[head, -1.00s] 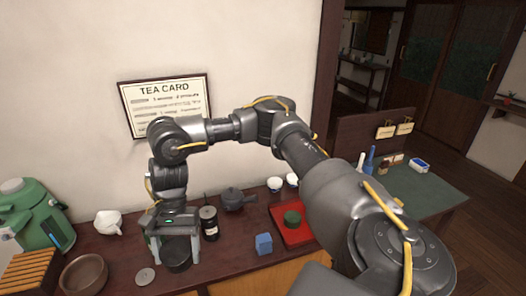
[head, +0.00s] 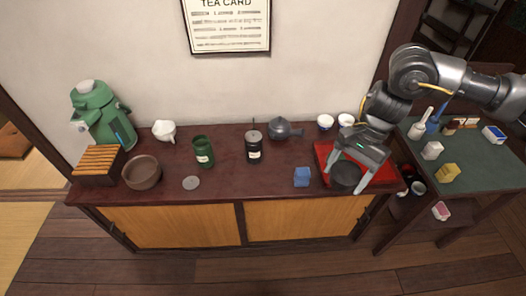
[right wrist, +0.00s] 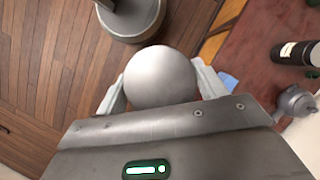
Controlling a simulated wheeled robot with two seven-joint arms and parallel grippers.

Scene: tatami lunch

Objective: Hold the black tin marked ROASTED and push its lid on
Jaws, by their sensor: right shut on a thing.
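A black tin (head: 254,150) with a pale label stands upright on the dark cabinet top, with something thin sticking up at its top. Its lettering is too small to read. It also shows in the right wrist view (right wrist: 297,53). My right gripper (head: 345,180) is shut on a dark round thing (head: 346,175) over the red tray, to the right of the black tin. In the right wrist view this held thing shows a smooth grey round face (right wrist: 160,76) between the fingers. A flat grey disc (head: 191,183) lies near the cabinet's front. My left gripper is out of view.
A green tin (head: 203,153), a blue block (head: 302,177), a dark teapot (head: 284,129) and a brown bowl (head: 142,173) stand on the cabinet top (head: 230,181). The red tray (head: 391,178) lies at its right end. A green side table (head: 475,165) stands beyond.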

